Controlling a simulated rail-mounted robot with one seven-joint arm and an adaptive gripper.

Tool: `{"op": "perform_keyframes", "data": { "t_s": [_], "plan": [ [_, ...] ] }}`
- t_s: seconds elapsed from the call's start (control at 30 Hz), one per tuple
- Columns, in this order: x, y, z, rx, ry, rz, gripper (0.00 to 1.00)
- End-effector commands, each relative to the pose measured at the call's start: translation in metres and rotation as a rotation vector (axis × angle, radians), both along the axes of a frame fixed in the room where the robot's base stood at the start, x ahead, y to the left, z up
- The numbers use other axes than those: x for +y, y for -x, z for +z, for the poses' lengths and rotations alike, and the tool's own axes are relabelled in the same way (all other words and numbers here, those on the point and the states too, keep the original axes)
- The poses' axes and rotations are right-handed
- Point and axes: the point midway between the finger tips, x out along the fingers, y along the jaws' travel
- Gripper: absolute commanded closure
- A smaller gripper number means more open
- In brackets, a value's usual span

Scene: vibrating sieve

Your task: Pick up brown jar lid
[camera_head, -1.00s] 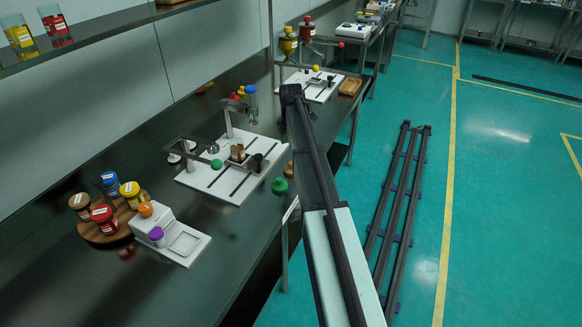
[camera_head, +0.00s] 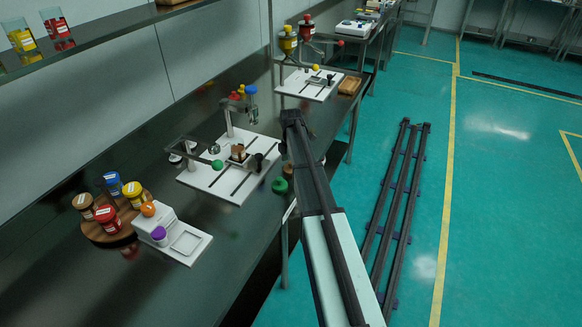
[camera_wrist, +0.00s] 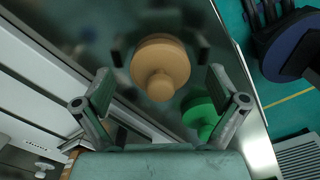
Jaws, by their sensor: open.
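The brown jar lid (camera_wrist: 160,62) is round, light brown and has a knob. It shows in the wrist view between and a little beyond my gripper's fingers. My gripper (camera_wrist: 160,88) is open, with a clear gap between each finger and the lid. A green lid (camera_wrist: 200,113) lies beside it at the lower right, close to the right finger. In the head view the brown lid (camera_head: 288,168) is a small brown patch near the green lid (camera_head: 280,185), at the bench edge, partly hidden by my arm. My gripper cannot be made out in the head view.
A white sieve board (camera_head: 215,187) stands left of the lids on the dark bench (camera_head: 110,275). A round wooden tray (camera_head: 97,234) with several jars, including a brown-lidded jar (camera_head: 83,202), and a white scale (camera_head: 188,243) sit at the front left.

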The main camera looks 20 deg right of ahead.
Motion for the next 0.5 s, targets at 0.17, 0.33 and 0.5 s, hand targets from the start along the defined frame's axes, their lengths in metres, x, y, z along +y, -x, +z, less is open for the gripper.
{"op": "perform_keyframes", "data": {
  "t_s": [0.17,0.33,0.5],
  "plan": [
    [0.0,0.0,0.0001,0.0,0.0,0.0,0.15],
    [0.0,0.0,0.0002,0.0,0.0,0.0,0.54],
    [0.0001,0.0004,-0.0006,0.001,0.0,0.0,0.54]
  ]
}}
